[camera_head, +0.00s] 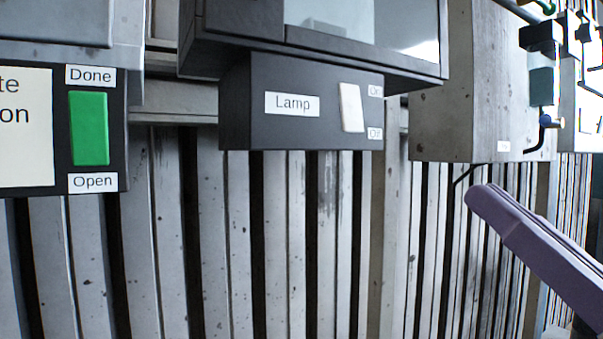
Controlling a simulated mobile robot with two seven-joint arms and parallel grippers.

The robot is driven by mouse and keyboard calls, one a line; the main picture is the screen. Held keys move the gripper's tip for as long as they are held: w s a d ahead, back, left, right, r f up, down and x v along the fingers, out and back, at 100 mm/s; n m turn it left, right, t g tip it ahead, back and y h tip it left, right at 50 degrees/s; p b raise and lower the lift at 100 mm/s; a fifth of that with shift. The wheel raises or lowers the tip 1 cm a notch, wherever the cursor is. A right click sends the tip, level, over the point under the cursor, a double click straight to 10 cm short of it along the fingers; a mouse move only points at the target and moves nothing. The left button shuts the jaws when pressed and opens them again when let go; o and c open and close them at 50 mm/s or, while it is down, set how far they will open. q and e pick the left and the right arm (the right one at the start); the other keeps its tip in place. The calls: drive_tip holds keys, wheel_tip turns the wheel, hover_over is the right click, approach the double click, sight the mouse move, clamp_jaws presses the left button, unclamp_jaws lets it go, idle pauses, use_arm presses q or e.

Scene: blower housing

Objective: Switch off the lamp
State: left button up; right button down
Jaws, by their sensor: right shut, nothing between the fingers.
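The lamp switch (351,108) is a white rocker on the front of a dark box with a "Lamp" label (292,103). An "On" label sits at its upper right and an "Off" label (375,133) at its lower right. I cannot tell for sure which way the rocker is tipped. My right gripper (478,198) comes in from the lower right as a purple shape. It is shut and empty, below and to the right of the switch, apart from it. My left gripper is not in view.
A green switch (88,128) with "Done" and "Open" labels is on a panel at the left. A grey metal box (440,90) is right of the lamp box, with pipes and a valve at the far right. A ribbed metal wall (270,250) stands behind. The space below the lamp box is clear.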

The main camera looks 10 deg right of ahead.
sight(352, 122)
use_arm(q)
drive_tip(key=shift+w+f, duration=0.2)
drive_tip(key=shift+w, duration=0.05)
use_arm(e)
drive_tip(key=shift+w+y, duration=0.2)
drive_tip(key=shift+y, duration=0.1)
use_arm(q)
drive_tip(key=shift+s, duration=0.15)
use_arm(e)
drive_tip(key=shift+s+a+r, duration=0.1)
drive_tip(key=p+x, duration=0.2)
drive_tip(key=x, duration=0.2)
drive_tip(key=f+p+x, duration=0.1)
drive_tip(key=p+x, duration=0.1)
drive_tip(key=x, duration=0.2)
drive_tip(key=w+p+x, duration=0.1)
drive_tip(key=p+x, duration=0.2)
drive_tip(key=x, duration=0.1)
drive_tip(key=shift+a+f, duration=0.1)
drive_tip(key=shift+f, duration=0.05)
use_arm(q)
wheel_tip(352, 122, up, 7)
use_arm(e)
drive_tip(key=shift+w+a+f, duration=0.2)
drive_tip(key=shift+w+f, duration=0.05)
drive_tip(key=shift+w, duration=0.3)
